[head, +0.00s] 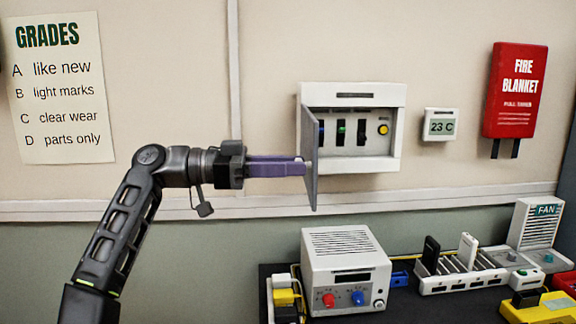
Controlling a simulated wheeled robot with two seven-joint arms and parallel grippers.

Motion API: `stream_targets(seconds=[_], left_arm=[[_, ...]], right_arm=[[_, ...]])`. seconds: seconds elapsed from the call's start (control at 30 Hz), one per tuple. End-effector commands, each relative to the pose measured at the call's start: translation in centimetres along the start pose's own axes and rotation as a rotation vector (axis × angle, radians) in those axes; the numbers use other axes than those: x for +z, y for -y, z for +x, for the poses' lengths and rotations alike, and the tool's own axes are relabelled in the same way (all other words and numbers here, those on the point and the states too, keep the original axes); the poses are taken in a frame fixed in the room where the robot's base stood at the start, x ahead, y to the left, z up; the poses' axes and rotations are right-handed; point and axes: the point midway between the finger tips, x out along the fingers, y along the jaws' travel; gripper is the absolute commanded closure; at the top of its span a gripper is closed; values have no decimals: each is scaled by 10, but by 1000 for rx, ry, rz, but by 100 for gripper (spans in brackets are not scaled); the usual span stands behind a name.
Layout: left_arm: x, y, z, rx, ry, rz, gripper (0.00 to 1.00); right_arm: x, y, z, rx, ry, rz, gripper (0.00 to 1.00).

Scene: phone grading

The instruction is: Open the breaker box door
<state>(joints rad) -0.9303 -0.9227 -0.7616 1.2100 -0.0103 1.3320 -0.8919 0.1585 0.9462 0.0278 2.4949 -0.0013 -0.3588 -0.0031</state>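The white breaker box (398,130) is on the wall at the centre right of the head view. Its grey door (312,165) stands swung out at the box's left side and shows as a narrow panel. Inside the box I see a row of dark switches with coloured marks and a yellow round button (383,129). My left gripper (300,166) points right, with its purple fingers level and their tips at the outer left face of the door. The tips appear to touch or nearly touch the door. The gap between the fingers is not clear. My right gripper is not in view.
A grey power unit (345,250) with red and blue knobs stands on the dark bench below the box. A white slotted rack (460,272) and a fan unit (538,225) are to its right. A thermostat (441,125) and red fire blanket (515,90) hang right of the box.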

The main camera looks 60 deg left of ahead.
Motion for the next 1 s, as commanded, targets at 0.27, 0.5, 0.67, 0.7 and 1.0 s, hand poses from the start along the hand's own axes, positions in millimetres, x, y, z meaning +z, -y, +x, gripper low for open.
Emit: stream_targets(seconds=[0.27,0.5,0.67,0.7,1.0], left_arm=[[-2,0,0,-2,-4,1,57],[-1,0,0,-2,-2,0,55],[-1,1,-5,-3,-3,0,55],[-1,1,-8,-4,-3,0,55],[-10,1,-40,-4,-3,-3,55]], right_arm=[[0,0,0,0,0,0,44],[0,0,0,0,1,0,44],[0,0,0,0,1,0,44],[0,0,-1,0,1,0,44],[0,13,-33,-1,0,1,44]])
